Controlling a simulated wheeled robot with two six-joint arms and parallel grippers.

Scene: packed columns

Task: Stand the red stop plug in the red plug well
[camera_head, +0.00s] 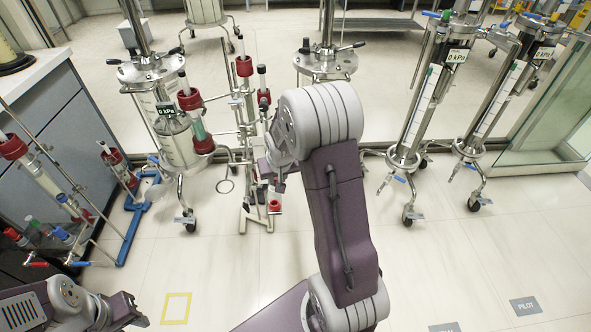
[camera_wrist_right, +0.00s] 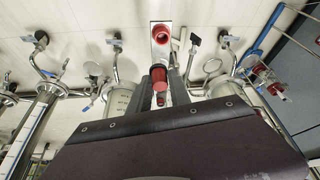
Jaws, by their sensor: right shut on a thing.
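My right gripper (camera_wrist_right: 160,88) is shut on the red stop plug (camera_wrist_right: 159,76) in the right wrist view. The plug sits between the two dark fingers, its red end showing. The red plug well (camera_wrist_right: 161,34) is a red ring on a pale plate, above the plug in that picture and apart from it. In the head view a small red piece on the floor stand, which looks like the well (camera_head: 275,206), lies just below my right gripper (camera_head: 272,182); the plug cannot be made out there. My left gripper (camera_head: 132,314) is at the bottom left, its jaws unclear.
Glass columns with red collars (camera_head: 203,143) stand behind and left of my right arm. Wheeled steel columns (camera_head: 404,158) stand at the right. A blue-footed rack (camera_head: 133,225) is at the left beside a bench (camera_head: 62,110). A yellow floor square (camera_head: 175,308) and the front floor are clear.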

